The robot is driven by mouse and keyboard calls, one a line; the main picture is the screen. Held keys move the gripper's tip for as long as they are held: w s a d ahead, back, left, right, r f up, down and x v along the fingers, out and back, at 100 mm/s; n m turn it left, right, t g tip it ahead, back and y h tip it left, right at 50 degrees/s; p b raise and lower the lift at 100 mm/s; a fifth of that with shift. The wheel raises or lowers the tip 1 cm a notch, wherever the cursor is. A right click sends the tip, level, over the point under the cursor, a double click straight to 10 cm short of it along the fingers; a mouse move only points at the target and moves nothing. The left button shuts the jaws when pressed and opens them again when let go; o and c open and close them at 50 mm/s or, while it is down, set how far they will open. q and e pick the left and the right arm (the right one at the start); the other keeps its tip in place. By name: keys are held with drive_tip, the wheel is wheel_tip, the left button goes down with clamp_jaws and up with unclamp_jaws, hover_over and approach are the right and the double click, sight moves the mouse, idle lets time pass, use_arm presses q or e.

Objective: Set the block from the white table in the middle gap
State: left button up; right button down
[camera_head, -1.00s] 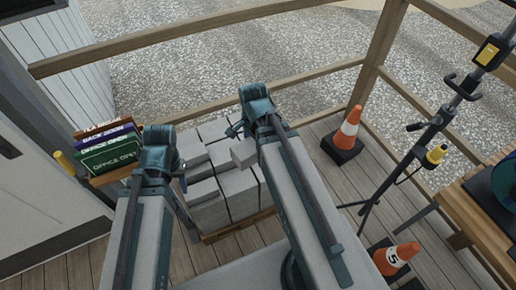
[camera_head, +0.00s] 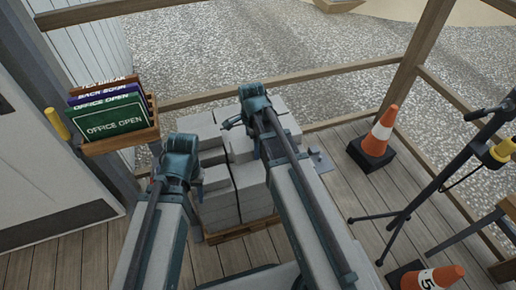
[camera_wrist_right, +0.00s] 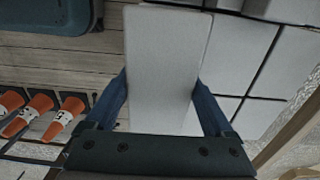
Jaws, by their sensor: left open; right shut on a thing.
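My right gripper (camera_head: 246,136) is shut on a pale grey block; the right wrist view shows the block (camera_wrist_right: 166,50) between the two blue fingers (camera_wrist_right: 160,84). In that view the block lies in front of a stack of similar grey blocks (camera_wrist_right: 238,55). In the head view the stack (camera_head: 236,190) stands on a wooden pallet (camera_head: 243,231), and my right arm hides part of its top. The held block cannot be told clearly from the stack there. I cannot make out the middle gap. My left gripper (camera_head: 187,172) is open and empty at the stack's left front; its fingertips are partly hidden.
A sign rack (camera_head: 122,140) hangs on the left by the hut door. A traffic cone (camera_head: 379,135) stands right of the stack, another (camera_head: 432,278) at the lower right. A tripod stand (camera_head: 440,180) is on the right. Wooden railings (camera_head: 300,75) run behind the stack.

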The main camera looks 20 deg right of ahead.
drive_tip(key=shift+w+a+f+b, duration=0.2)
drive_tip(key=shift+w+f+b, duration=0.15)
drive_tip(key=shift+f, duration=0.3)
drive_tip(key=shift+f, duration=0.25)
drive_tip(key=b, duration=1.2)
approach(252, 172)
drive_tip(key=shift+f, duration=2.65)
unclamp_jaws()
drive_tip(key=shift+r, duration=0.15)
wheel_tip(252, 172, up, 14)
drive_tip(key=p, duration=1.4)
drive_tip(key=shift+f, duration=0.2)
